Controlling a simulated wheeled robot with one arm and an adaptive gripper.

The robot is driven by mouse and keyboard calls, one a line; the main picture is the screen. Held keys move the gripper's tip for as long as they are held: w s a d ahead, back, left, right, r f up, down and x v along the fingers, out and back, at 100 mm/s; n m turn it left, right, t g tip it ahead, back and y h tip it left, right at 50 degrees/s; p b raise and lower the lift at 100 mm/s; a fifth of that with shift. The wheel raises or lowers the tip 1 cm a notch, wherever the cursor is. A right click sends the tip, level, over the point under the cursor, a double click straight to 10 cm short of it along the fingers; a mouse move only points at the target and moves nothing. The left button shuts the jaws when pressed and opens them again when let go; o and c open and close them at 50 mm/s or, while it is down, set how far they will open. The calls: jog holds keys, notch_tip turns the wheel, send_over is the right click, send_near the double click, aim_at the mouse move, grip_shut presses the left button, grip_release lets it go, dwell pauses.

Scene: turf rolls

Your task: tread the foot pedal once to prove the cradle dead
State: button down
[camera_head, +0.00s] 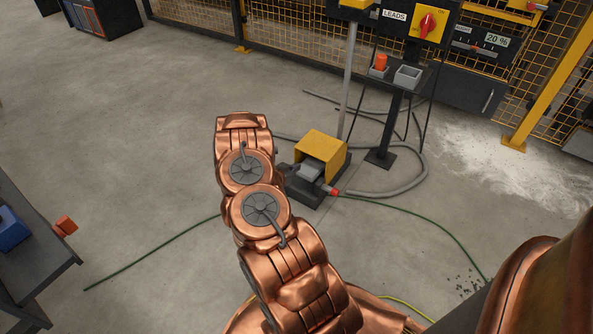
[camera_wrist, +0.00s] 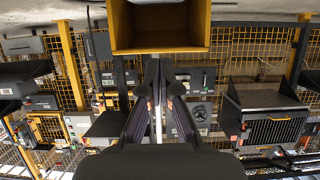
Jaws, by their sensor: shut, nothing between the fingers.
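The foot pedal shows in the head view as a yellow hood (camera_head: 322,147) over a grey treadle (camera_head: 311,169) on a dark base on the floor, just right of my arm's end. In the wrist view the yellow hood (camera_wrist: 160,46) fills the top middle, its hollow side toward the camera. My gripper (camera_wrist: 159,62) is shut and empty, its fingertips overlapping the hood's lower edge in that picture. I cannot tell whether they touch it. In the head view my wrist mostly hides the gripper. The cradle cannot be made out.
A red-tipped connector (camera_head: 328,190) sits by the pedal base. A grey hose (camera_head: 395,190) and a green cable (camera_head: 425,217) lie on the floor. A post holds a panel with a red rotary switch (camera_head: 428,24). A dark bench (camera_head: 35,245) stands left.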

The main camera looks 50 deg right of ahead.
jog(key=b, duration=0.2)
send_over(304, 173)
jog(key=f, duration=0.3)
jog(key=shift+d+f, duration=0.15)
jog(key=shift+d, duration=0.15)
notch_tip(304, 173, down, 2)
jog(key=shift+f+b, duration=0.1)
jog(key=shift+b, duration=0.6)
jog(key=shift+a+f+b, duration=0.15)
jog(key=shift+f+b, duration=0.15)
jog(key=shift+f, duration=0.5)
